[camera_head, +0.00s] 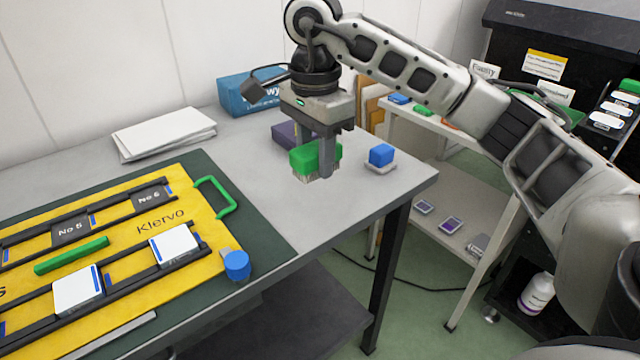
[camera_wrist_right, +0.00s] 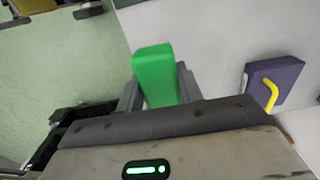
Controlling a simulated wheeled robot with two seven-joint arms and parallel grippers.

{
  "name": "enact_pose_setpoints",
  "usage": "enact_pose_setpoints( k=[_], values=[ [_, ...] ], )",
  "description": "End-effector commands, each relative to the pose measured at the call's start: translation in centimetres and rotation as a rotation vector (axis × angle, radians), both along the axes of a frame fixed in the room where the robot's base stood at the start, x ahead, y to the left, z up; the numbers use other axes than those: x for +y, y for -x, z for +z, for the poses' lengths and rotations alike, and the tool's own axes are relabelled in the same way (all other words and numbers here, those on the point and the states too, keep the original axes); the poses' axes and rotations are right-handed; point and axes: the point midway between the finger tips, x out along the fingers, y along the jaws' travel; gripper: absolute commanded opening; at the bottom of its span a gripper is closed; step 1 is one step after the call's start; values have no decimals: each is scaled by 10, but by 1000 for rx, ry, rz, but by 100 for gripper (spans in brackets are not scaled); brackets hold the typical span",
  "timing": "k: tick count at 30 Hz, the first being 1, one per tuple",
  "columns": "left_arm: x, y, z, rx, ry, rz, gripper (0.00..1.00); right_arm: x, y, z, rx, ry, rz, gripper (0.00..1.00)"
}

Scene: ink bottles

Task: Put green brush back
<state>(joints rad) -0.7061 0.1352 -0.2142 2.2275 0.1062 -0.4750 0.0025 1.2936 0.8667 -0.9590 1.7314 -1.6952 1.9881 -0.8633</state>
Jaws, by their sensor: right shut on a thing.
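The green brush (camera_head: 307,160) is a green block with pale bristles below, seen in the head view. My right gripper (camera_head: 325,158) is shut on it and holds it over the right part of the grey table (camera_head: 262,140); the exact gap to the table is hard to tell. In the right wrist view the green brush (camera_wrist_right: 155,72) stands between the two fingers. A blue brush (camera_head: 381,156) stands on the table to the right of it, near the table's right edge. My left gripper is not in view.
A purple block (camera_head: 287,134) sits behind my gripper, with a blue box (camera_head: 245,92) further back. A white paper stack (camera_head: 165,132) lies at the back left. A yellow board (camera_head: 203,265) with black rails, white blocks and a green handle (camera_head: 222,197) fills the left.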

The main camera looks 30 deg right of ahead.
Motion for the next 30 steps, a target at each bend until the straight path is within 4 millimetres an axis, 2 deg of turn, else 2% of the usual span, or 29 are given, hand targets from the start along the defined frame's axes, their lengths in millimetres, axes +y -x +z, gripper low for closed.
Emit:
enact_pose_setpoints(
  k=[1,6,14,21,30],
  values=[
    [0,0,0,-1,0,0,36,-6,-5,-12,6,-1,-3,18],
    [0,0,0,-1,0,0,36,-20,-21,-38,3,0,-1,18],
    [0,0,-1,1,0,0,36,-28,-31,-53,1,0,1,18],
    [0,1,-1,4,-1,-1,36,-31,-33,-85,2,0,3,18],
    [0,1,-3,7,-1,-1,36,-31,-33,-88,-1,0,3,18]
  ],
)
